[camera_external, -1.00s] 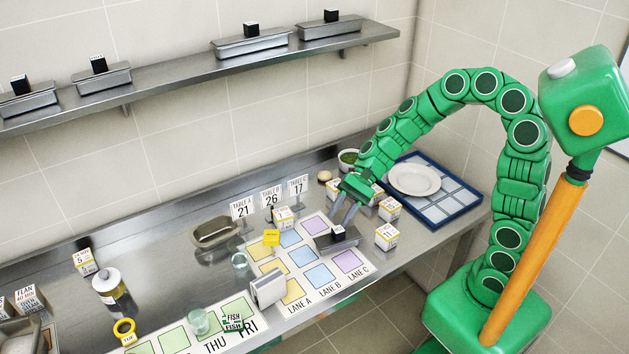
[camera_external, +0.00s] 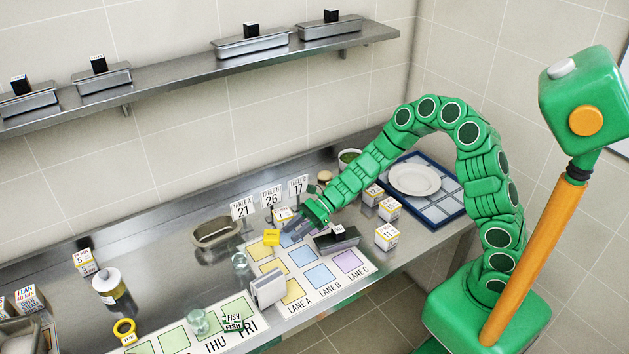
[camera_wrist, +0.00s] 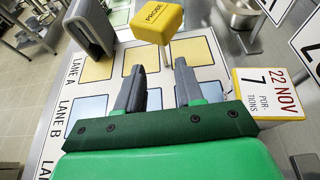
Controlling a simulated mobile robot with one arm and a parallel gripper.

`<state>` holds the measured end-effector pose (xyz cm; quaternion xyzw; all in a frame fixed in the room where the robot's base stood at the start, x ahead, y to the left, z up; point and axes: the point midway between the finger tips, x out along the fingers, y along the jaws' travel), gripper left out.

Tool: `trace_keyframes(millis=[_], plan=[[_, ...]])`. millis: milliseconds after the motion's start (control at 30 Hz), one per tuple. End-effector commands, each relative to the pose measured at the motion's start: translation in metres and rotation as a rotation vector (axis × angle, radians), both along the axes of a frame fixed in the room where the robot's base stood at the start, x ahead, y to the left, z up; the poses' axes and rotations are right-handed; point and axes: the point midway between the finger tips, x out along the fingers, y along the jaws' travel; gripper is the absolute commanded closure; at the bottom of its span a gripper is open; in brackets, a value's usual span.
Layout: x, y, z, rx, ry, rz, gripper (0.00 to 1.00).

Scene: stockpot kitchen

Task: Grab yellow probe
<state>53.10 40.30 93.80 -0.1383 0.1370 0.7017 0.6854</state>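The yellow probe (camera_external: 271,237) has a block-shaped head and stands upright over the lane mat. In the wrist view the probe head (camera_wrist: 157,20), marked PROBE, is just beyond my fingertips, with its thin stem below it. My gripper (camera_external: 287,237) is beside the probe, on its right in the external view. In the wrist view my gripper (camera_wrist: 160,72) is open, its two grey fingers spread apart with nothing held between them. The stem's lower end lies in the gap seen between the fingers.
A dated box (camera_wrist: 268,92) stands close by my right finger in the wrist view. A grey holder (camera_external: 268,288) and a dark-topped container (camera_external: 338,238) stand on the lane mat (camera_external: 312,294). Table number signs (camera_external: 271,197) stand behind, and a glass (camera_external: 240,262) is to the left.

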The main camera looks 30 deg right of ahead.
Motion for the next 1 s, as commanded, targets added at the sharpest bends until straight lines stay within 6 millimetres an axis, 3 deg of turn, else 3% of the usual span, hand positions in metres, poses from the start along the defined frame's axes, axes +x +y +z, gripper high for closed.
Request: trace_keyframes(millis=[1000], plan=[[0.002, 0.067, -0.037, -0.001, -0.001, 0.001, 0.63]])
